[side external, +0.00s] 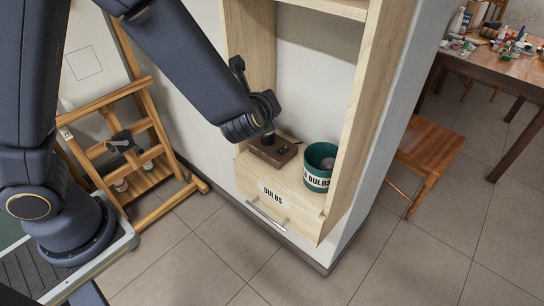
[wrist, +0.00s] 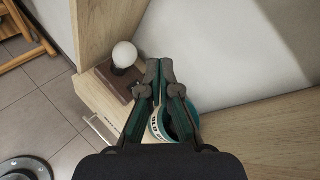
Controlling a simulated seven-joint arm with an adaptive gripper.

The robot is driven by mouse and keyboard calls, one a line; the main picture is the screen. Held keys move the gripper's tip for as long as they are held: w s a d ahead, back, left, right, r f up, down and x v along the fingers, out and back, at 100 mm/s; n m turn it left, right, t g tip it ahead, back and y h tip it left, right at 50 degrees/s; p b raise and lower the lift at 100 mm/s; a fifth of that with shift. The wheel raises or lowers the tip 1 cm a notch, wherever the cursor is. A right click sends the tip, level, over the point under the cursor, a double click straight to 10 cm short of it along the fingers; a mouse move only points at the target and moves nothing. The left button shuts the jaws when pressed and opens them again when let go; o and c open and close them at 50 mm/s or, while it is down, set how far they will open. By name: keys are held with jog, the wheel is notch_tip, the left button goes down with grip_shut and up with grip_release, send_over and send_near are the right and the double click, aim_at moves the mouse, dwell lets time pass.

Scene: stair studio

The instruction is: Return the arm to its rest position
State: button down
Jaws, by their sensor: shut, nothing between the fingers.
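My arm reaches in from the upper left in the side external view, with its wrist in front of the wooden shelf unit (side external: 345,120). The fingers cannot be made out there. In the wrist view my gripper (wrist: 160,68) is shut and empty, its fingertips together. A round white bulb (wrist: 125,54) stands on a brown block (wrist: 113,80), left of the fingertips in that view. The block (side external: 272,153) also shows in the side external view, where my wrist hides the bulb.
Below is a drawer (side external: 250,190) with a metal handle. A wooden easel (side external: 150,130) stands left, a chair (side external: 430,150) and cluttered table right. The floor in front is clear.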

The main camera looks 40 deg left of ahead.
jog(key=s+a+r+n+g+y, duration=0.1)
jog(key=s+a+r+n+g, duration=0.2)
jog(key=s+a+r+n, duration=0.4)
jog(key=s+a+r+n+g+y, duration=0.1)
jog(key=s+a+r+n+g, duration=0.2)
jog(key=s+a+r+n, duration=0.35)
jog(key=s+a+f+n+h, duration=0.2)
jog(key=s+n+h, duration=0.1)
jog(key=s+n, duration=0.45)
jog(key=s+d+f+n+h, duration=0.2)
jog(key=d+h, duration=0.3)
jog(key=d, duration=0.4)
jog(key=shift+s+n, duration=0.4)
jog(key=shift+s, duration=0.2)
